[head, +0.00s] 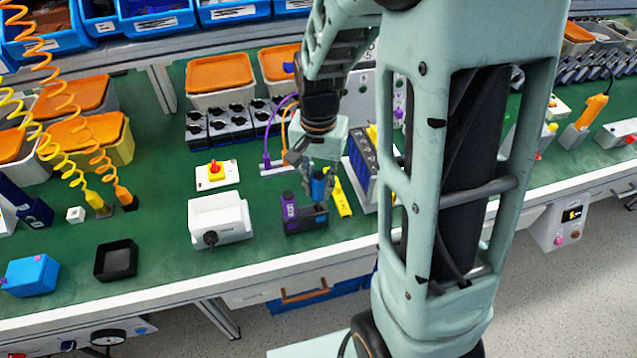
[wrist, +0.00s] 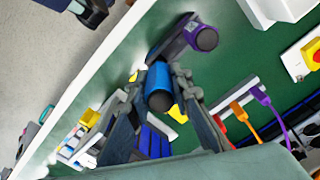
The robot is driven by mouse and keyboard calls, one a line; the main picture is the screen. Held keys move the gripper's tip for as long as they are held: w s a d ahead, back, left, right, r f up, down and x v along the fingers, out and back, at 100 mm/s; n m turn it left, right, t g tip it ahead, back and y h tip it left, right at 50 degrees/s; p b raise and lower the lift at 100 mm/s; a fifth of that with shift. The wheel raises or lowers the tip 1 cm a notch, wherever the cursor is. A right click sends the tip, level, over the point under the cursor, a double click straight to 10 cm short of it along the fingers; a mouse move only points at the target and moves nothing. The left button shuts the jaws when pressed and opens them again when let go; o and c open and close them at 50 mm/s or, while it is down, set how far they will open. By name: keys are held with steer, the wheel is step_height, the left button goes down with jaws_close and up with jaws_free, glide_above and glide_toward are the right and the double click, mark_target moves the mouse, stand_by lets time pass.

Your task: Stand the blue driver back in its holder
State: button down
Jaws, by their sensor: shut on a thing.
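The blue driver (head: 319,186) is upright or nearly so between the fingers of my gripper (head: 312,172), at the right end of the dark holder (head: 308,222). In the wrist view the blue driver (wrist: 159,86) lies between both fingers, which are shut on it. The holder (wrist: 174,46) runs away from it there. A purple driver (head: 289,207) stands in the holder's left end; it also shows in the wrist view (wrist: 203,38). The blue driver's lower end is hidden, so I cannot tell whether it is inside the holder's slot.
A yellow tool (head: 340,196) lies just right of the holder. A white box with a dark knob (head: 219,218) stands to its left, with a red-and-yellow rotary switch (head: 216,173) behind. A blue-and-grey rack (head: 362,172) is at right. The green bench front (head: 262,250) is clear.

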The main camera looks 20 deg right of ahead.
mark_target(318, 197)
steer(key=shift+f+b, duration=1.5)
steer(key=shift+f, duration=0.55)
steer(key=c, duration=1.7)
jaws_free()
steer(key=shift+o, duration=0.2)
